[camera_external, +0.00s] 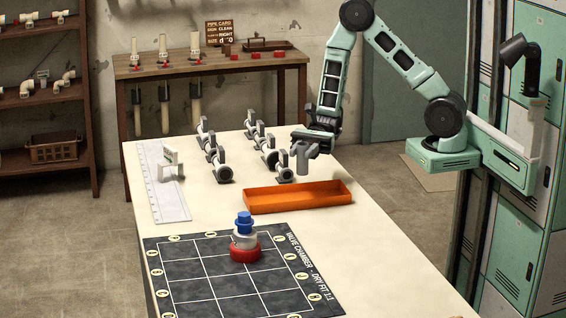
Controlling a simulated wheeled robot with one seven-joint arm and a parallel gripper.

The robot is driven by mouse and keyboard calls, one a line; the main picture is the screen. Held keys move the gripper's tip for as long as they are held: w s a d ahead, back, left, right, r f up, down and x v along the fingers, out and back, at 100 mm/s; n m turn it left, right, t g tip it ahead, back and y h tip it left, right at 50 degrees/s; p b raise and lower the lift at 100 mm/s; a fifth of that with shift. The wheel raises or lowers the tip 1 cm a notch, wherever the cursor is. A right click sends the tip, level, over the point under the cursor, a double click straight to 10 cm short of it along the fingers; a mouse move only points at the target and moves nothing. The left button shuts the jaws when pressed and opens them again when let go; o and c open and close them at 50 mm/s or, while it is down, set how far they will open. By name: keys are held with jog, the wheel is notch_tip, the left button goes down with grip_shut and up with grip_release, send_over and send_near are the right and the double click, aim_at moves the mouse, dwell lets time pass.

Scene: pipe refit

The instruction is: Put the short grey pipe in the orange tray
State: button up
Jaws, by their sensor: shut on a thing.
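My gripper (312,142) is above the white table, just behind the right part of the orange tray. It is shut on a short grey pipe (302,160), which hangs upright below the fingers. The pipe's lower end appears to be above the table, a little behind the tray's back wall in the picture. The orange tray (300,205) lies long side across the table. The part of its floor that shows looks empty. The fingertips partly hide the pipe's top.
Several white pipe pieces in dark stands (218,170) are left of my gripper. A stack of red, white and blue parts (244,240) stands on the dark grid mat (190,280) in front. A long white ruler (160,185) lies at the left. A wooden bench (210,65) stands behind.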

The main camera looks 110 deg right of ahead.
jog(key=s+d+m+t+h, duration=0.1)
jog(key=s+d+m+t, duration=0.15)
jog(key=d, duration=0.45)
send_over(304, 195)
jog(key=shift+n+g, duration=0.25)
jog(key=shift+n, duration=0.1)
notch_tip(304, 195, down, 9)
jog(key=shift+f, duration=0.2)
jog(key=shift+f+b, duration=0.2)
jog(key=shift+b, duration=0.1)
jog(key=o, duration=0.9)
jog(key=shift+o, duration=0.2)
jog(key=shift+r, duration=0.1)
